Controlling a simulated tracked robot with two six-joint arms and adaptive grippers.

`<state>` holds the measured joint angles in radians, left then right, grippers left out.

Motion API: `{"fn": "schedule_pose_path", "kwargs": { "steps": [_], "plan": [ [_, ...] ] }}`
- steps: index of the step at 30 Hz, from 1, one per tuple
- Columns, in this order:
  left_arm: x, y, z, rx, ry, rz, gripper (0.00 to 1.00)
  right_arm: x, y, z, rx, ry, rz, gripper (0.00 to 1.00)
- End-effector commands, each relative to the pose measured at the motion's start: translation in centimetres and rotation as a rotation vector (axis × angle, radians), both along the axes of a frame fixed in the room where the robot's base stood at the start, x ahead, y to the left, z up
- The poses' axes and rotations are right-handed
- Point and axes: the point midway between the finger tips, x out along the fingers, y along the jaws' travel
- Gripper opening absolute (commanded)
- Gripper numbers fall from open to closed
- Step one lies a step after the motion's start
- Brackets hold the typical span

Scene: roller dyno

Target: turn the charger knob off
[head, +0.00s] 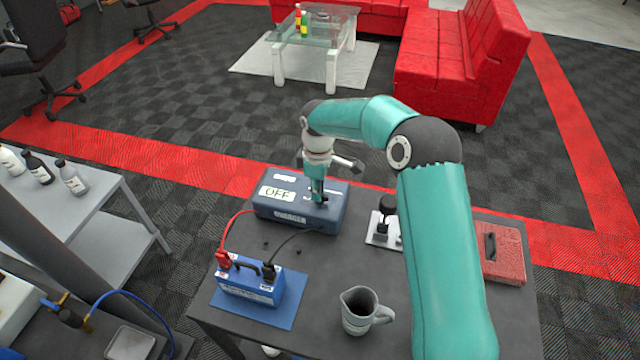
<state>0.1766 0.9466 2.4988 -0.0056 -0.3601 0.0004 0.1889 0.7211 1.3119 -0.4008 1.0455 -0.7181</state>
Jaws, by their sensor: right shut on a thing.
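The charger (265,206) is a dark blue-grey box at the back of the grey table, with a white label reading OFF on its top. My right gripper (318,197) reaches down onto the right part of the charger's top and is shut on the knob there. The knob itself is hidden by the fingers, so I cannot tell which way it points. A red and a black cable run from the charger to a blue battery (248,281) in front of it. My left gripper is not in view.
The battery stands on a blue mat (285,314). A metal jug (360,312), a white plate with a black-handled item (384,226) and a red case (502,254) share the table (325,275). A side bench with bottles (72,178) is at left.

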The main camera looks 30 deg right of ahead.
Motion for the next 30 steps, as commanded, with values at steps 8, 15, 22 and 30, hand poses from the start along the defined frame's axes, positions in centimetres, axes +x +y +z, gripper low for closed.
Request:
{"fn": "schedule_pose_path", "kwargs": {
  "steps": [8,15,22,30],
  "plan": [
    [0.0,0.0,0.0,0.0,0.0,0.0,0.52,0.2,-1.1,0.4,-0.02,-0.015,-0.003,0.41],
    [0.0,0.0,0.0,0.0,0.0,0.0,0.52,0.2,-0.8,0.3,-0.018,-0.012,-0.001,0.41],
    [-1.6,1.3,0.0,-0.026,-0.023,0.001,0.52,0.2,-0.7,0.6,-0.016,-0.01,-0.001,0.41],
    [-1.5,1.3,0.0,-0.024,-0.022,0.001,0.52,0.6,-0.9,4.4,-0.018,-0.024,-0.003,0.41]
  ]
}}
